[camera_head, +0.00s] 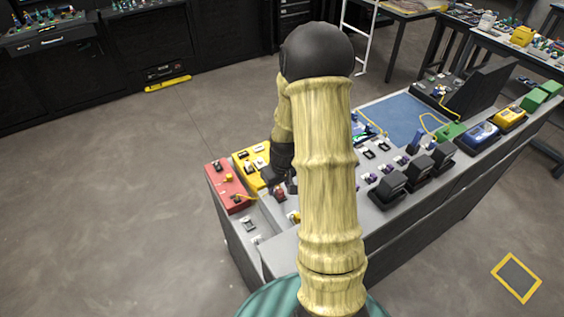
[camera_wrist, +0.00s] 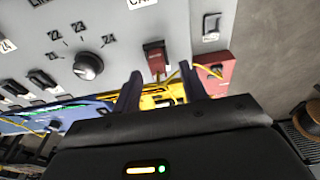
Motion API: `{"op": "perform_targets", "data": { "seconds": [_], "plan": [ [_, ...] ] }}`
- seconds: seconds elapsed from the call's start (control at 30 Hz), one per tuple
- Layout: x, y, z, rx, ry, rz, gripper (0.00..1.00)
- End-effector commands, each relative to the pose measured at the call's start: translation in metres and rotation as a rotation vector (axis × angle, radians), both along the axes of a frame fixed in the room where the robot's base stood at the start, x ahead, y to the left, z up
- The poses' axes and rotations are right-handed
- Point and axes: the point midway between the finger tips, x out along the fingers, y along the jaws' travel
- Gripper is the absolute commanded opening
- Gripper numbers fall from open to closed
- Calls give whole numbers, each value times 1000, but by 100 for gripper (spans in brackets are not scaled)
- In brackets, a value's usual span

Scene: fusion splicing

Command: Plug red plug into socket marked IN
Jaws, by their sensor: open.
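A red plug (camera_wrist: 156,62) with a dark end is at the grey panel in the wrist view. A thin yellow cable runs from near it toward a red box (camera_wrist: 217,72). My gripper (camera_wrist: 161,72) is open, its two dark fingers on either side of the space just below the plug in the picture. I cannot tell whether the plug is seated in a socket. No marking IN is legible. In the head view my arm hides much of the workspace; the red box (camera_head: 227,187) is left of it.
The grey console (camera_head: 279,239) carries a yellow box (camera_head: 240,157), a blue mat (camera_head: 398,118) and several black blocks. The wrist view shows a black knob (camera_wrist: 88,66) and number labels on the panel. The floor (camera_head: 110,220) at left is clear.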

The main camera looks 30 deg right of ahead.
Motion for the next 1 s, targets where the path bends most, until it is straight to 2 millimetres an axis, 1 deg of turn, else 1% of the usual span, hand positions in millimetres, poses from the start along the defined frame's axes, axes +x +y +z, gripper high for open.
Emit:
{"op": "perform_targets", "data": {
  "seconds": [0.03,0.37,0.7,0.83,1.0],
  "plan": [
    [0,0,9,-2,-5,1,43],
    [-9,1,64,-2,-5,4,43],
    [-18,2,124,-2,-5,6,43],
    [-21,2,138,0,-1,6,43],
    [-22,2,143,1,1,7,43]
  ]
}}
